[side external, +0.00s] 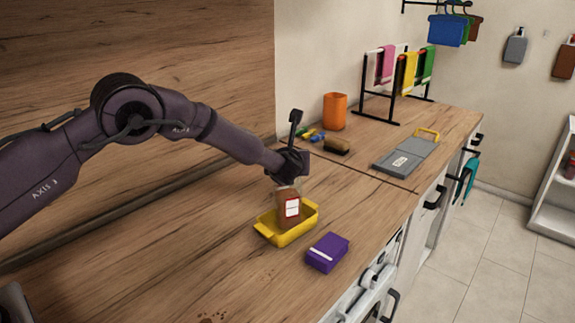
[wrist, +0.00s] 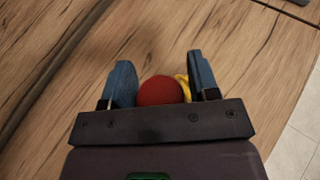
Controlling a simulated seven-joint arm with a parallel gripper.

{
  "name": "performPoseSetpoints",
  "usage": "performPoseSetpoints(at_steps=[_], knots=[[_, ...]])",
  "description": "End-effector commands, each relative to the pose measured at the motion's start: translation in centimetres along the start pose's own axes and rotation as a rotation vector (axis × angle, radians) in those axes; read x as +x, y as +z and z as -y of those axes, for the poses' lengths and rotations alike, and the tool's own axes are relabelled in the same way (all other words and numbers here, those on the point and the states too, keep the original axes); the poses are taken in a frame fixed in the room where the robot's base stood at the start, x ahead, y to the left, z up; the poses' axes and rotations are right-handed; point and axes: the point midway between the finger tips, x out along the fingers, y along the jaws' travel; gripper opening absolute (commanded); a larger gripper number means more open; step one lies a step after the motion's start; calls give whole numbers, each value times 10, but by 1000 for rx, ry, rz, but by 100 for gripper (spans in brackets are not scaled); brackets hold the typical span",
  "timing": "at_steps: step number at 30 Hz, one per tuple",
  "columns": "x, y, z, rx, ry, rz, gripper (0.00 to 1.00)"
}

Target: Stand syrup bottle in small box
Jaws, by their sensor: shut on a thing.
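The syrup bottle (side external: 288,207) is brown with a red and white label. In the side view it stands about upright, with its lower part hidden behind the near wall of the small yellow box (side external: 288,236). Whether its base touches the box floor cannot be seen. My gripper (side external: 287,182) is above the box and shut on the bottle's top. In the wrist view the round red cap (wrist: 160,91) sits between the two blue fingers of my gripper (wrist: 160,66). A bit of the yellow box (wrist: 183,82) shows beside the cap.
A purple box (side external: 327,253) lies just right of the yellow box, near the counter edge. Farther back are a brush (side external: 337,146), an orange cup (side external: 335,111), a grey board (side external: 406,153) and a towel rack (side external: 364,88). The counter left of the yellow box is clear.

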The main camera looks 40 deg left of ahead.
Motion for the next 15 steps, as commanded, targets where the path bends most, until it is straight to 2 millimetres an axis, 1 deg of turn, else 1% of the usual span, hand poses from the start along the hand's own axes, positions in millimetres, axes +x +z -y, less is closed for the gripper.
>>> performPoseSetpoints(at_steps=[1,3,14,15], knots=[[3,-7,0,1,1,1,0],[6,-12,0,-2,0,3,0],[7,-16,0,-2,0,4,0],[7,-18,0,-1,0,0,59]])
